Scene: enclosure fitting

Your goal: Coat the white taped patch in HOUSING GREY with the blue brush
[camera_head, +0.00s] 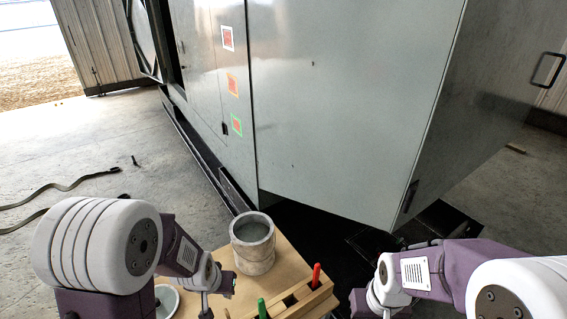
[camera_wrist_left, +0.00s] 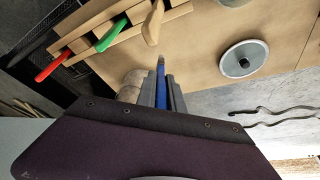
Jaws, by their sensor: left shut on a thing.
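The white taped patch (camera_head: 227,38) is on the grey cabinet side, uppermost in a column of three, with a red middle. My left gripper (camera_head: 220,287) is shut on the blue brush, whose blue handle (camera_wrist_left: 161,90) shows between the fingers in the left wrist view. Its bristles are hidden. This gripper is low over the wooden bench, left of an open round pot (camera_head: 253,229) with grey inside. I cannot read a label on the pot. My right arm is at the lower right; its gripper (camera_head: 368,303) is partly visible, its jaws unclear.
An orange taped patch (camera_head: 233,85) and a green taped patch (camera_head: 237,124) are below the white one. A wooden rack (camera_head: 300,301) holds red (camera_head: 316,275) and green (camera_head: 262,308) handles. A round disc with a dark knob (camera_wrist_left: 243,59) lies on the bench. Straps (camera_head: 60,187) lie on the floor.

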